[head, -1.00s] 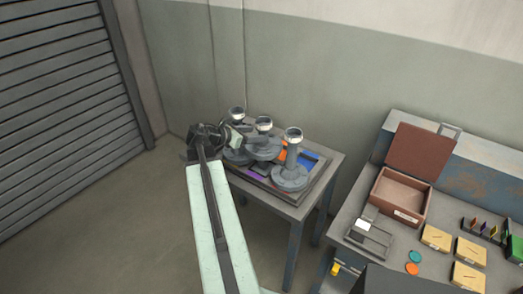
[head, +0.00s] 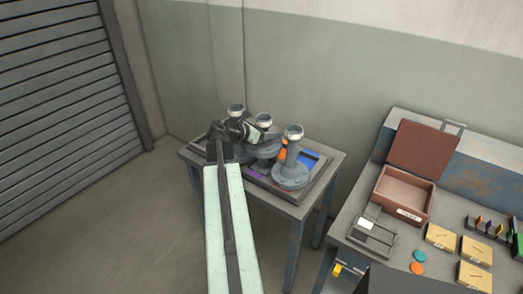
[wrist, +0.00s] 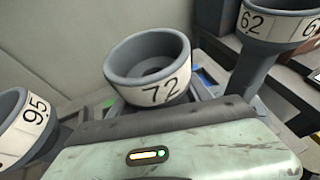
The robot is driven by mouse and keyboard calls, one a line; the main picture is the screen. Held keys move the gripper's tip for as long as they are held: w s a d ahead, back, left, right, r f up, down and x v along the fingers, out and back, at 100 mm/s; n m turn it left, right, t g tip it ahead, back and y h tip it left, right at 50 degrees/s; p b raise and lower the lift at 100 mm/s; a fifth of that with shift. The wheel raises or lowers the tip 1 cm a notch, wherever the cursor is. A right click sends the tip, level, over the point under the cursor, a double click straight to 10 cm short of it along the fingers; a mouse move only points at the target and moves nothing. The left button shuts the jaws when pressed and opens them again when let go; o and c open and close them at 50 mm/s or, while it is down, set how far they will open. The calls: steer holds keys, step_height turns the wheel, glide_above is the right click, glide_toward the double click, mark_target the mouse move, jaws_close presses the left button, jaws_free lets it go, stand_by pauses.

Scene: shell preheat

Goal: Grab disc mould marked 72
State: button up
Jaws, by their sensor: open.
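The mould marked 72 (wrist: 150,80) is a grey cup with a white number band, in the middle of the wrist view, just beyond my pale green gripper housing. In the head view it appears to be the middle one (head: 264,120) of three moulds on the small table. My gripper (head: 248,130) is open among the moulds, close to the middle one. Whether it touches that mould cannot be told. The gripper's fingers are not clear in the wrist view, and the housing hides the lower part of mould 72.
A mould marked 95 (wrist: 27,125) stands to the left and one marked 62 (wrist: 275,22) to the right, both close by. The moulds stand on a dark tray (head: 314,178) on a small grey table (head: 333,160). A workbench with an open brown box (head: 403,194) stands to the right.

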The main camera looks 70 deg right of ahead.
jaws_close()
stand_by(1.3)
